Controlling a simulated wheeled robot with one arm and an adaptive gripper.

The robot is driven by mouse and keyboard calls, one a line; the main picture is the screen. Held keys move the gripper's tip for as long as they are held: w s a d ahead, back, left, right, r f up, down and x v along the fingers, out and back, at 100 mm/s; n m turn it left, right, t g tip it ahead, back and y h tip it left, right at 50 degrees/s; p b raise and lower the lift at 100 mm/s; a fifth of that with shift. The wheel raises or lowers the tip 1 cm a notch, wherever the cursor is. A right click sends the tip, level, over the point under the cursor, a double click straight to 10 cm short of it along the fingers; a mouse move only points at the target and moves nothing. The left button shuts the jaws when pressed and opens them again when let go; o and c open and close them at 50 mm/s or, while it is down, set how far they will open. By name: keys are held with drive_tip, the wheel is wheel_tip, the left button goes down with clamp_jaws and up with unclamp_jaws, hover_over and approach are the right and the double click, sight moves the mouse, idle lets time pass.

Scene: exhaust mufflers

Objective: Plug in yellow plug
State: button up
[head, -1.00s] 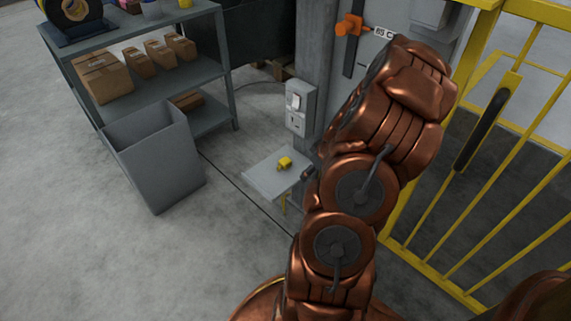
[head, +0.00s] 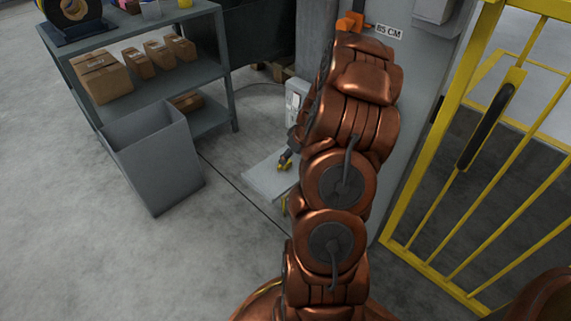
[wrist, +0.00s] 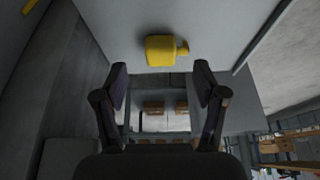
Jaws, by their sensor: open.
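The yellow plug (head: 284,166) lies on a small light-grey shelf (head: 262,183) against the grey post. In the wrist view the plug (wrist: 163,50) sits on the pale surface just beyond my fingertips, a little above the middle. My gripper (wrist: 161,72) is open and empty, its two dark fingers apart with the plug ahead of the gap between them, not touching it. In the head view my gripper (head: 287,156) is beside the plug. The white socket box (head: 296,95) on the post is partly hidden by my arm.
A grey open bin (head: 155,155) stands left of the small shelf. Behind it is a rack (head: 150,95) with cardboard boxes. A yellow fence (head: 450,180) stands at the right. The floor at the left front is clear.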

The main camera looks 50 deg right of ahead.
drive_tip(key=shift+w, duration=0.1)
drive_tip(key=shift+w, duration=0.25)
drive_tip(key=b+x, duration=0.1)
drive_tip(key=x, duration=0.4)
drive_tip(key=shift+b, duration=0.4)
drive_tip(key=c, duration=1.2)
